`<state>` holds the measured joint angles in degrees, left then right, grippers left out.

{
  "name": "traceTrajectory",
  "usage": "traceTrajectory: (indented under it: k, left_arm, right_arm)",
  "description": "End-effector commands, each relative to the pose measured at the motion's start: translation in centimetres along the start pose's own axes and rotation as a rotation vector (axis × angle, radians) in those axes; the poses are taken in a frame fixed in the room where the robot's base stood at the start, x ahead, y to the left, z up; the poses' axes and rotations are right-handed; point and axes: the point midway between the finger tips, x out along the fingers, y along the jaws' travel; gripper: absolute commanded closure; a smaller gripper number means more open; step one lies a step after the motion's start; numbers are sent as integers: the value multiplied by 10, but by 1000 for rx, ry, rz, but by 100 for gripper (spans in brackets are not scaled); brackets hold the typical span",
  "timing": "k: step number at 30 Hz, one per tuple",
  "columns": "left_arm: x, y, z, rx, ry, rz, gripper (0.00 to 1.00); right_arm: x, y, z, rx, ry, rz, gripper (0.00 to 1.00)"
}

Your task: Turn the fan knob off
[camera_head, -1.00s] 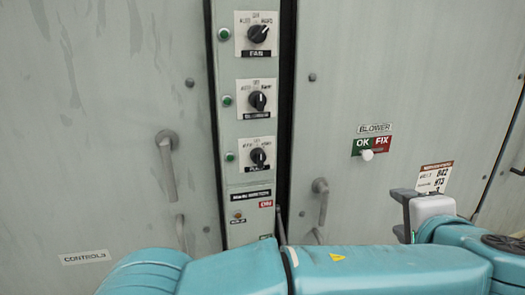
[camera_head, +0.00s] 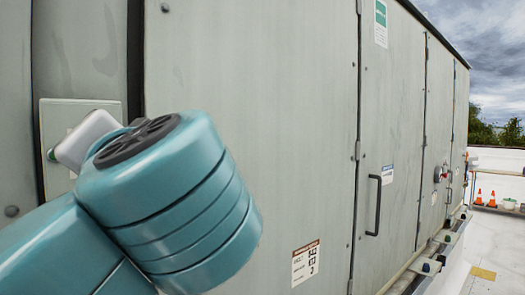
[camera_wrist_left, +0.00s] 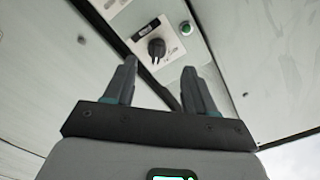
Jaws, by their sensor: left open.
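In the left wrist view a dark round knob (camera_wrist_left: 156,47) sits on a white plate (camera_wrist_left: 168,22) with a green lamp (camera_wrist_left: 186,28) beside it. The plate's lettering is too small to read, so I cannot tell for sure that it is the fan knob. My left gripper (camera_wrist_left: 160,68) is open and empty, its two fingers apart, with the knob showing beyond the gap between the tips. I see no contact. In the head view my left arm covers the lower left and hides the fingers and any knobs. My right gripper is not in view.
Tall grey cabinet doors (camera_head: 260,80) run off to the right, one with a dark handle (camera_head: 377,205). A light plate (camera_head: 85,105) shows at the left behind my wrist. Orange cones (camera_head: 479,197) stand far right on the pale roof, where there is free room.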

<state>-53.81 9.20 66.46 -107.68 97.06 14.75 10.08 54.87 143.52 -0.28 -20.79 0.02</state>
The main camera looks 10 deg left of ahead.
Motion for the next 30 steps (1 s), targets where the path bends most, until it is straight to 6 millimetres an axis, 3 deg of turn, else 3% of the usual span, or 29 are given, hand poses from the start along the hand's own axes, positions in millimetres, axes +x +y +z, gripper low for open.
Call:
traceTrajectory:
  k: [3, 9, 20, 25, 30]
  left_arm:
    - [27, 0, 0, 1, -5, -2, 45]
    - [53, 0, -1, 0, -3, 0, 45]
    - [59, 1, -1, 1, 0, 1, 45]
    - [59, 1, -1, 1, 0, 2, 97]
    - [59, 2, 0, 0, -1, 2, 100]
  right_arm:
    - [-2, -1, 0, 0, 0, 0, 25]
    - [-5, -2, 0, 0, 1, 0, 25]
    - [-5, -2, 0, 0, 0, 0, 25]
    - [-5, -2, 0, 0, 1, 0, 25]
    - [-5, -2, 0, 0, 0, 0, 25]
